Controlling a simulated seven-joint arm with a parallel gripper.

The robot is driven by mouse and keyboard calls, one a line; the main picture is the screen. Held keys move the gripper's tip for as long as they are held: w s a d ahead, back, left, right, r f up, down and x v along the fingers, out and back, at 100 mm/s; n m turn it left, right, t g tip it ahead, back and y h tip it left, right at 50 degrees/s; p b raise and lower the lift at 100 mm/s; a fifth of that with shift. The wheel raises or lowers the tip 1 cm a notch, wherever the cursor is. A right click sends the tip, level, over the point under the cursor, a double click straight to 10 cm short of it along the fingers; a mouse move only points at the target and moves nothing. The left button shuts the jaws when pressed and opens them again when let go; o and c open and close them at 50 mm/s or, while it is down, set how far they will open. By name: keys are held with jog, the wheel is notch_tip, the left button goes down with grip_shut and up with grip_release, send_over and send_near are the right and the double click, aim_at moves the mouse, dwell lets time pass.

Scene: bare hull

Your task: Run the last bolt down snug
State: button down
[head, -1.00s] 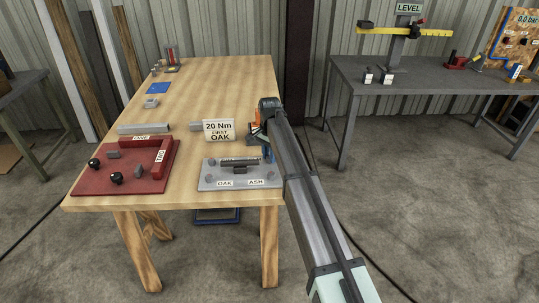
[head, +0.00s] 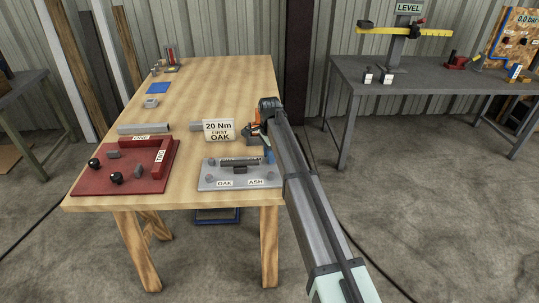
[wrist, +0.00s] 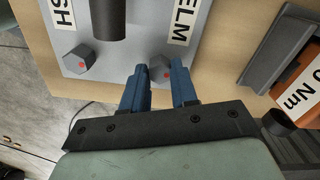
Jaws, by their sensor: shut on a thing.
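A grey plate (head: 208,187) with bolts and wood-name labels lies at the front right of the wooden bench. In the wrist view, my gripper (wrist: 160,67) has its two blue fingers on either side of a hex bolt head (wrist: 160,74) with a red dot, beside the ELM label (wrist: 181,22). The fingers are shut on this bolt. Another red-dotted hex bolt (wrist: 77,62) stands free by the partly cut-off ASH label. How far the held bolt is seated cannot be seen. In the head view my arm hides the plate's right end.
A sign reading "20 Nm FIRST OAK" (head: 218,130) stands behind the plate. An orange tool marked Nm (wrist: 299,88) sits in a grey holder close to the gripper's right in the wrist view. A red fixture (head: 122,182) occupies the bench's left front.

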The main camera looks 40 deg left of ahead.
jog(key=c, duration=0.9)
grip_release()
jog(key=shift+o, duration=0.2)
jog(key=shift+r, duration=0.1)
notch_tip(320, 180, up, 14)
jog(key=shift+f, duration=0.2)
